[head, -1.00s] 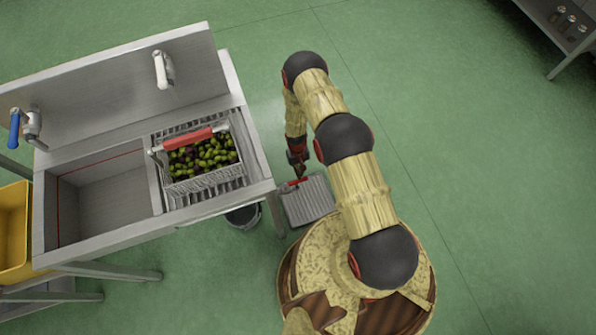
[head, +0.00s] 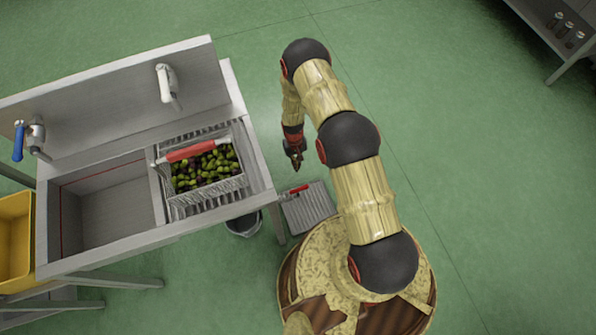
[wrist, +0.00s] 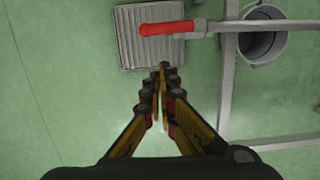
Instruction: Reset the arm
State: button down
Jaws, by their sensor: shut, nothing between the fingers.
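My gripper (head: 296,162) is shut and empty. In the head view it hangs over the green floor, just right of the sink unit's (head: 262,172) right edge. In the wrist view my gripper (wrist: 160,72) points toward a grey ribbed floor piece (wrist: 128,55). My arm is bent, rising from my base at the lower right and folding down at its far end. A red-handled lever (head: 297,189) lies just below the gripper in the head view, apart from it; its red grip (wrist: 166,28) also shows in the wrist view.
A wire basket of olives (head: 207,168) with a red handle stands on the sink's drainboard. A grey bucket (head: 243,222) is below the sink. A yellow crate (head: 14,238) is at the left. A shelf with jars (head: 562,38) is at upper right. Floor right of my arm is clear.

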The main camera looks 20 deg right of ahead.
jog(key=shift+w+r+p, duration=0.15)
jog(key=shift+r+p, duration=0.05)
jog(key=shift+r, duration=0.75)
jog(key=shift+w+r+p, duration=0.15)
jog(key=shift+r, duration=0.75)
jog(key=s+r+g, duration=0.1)
jog(key=s+g, duration=0.1)
jog(key=s, duration=0.5)
jog(key=s+r+t, duration=0.1)
jog(key=s+r, duration=0.1)
jog(key=r, duration=1.6)
jog(key=s+r, duration=0.2)
jog(key=r, duration=1.6)
jog(key=s+r+t, duration=0.4)
jog(key=s+r, duration=0.2)
jog(key=r, duration=0.8)
jog(key=s+a+r+t, duration=0.1)
jog(key=s+r+t, duration=0.3)
jog(key=r, duration=1)
jog(key=s, duration=0.3)
jog(key=shift+r, duration=0.15)
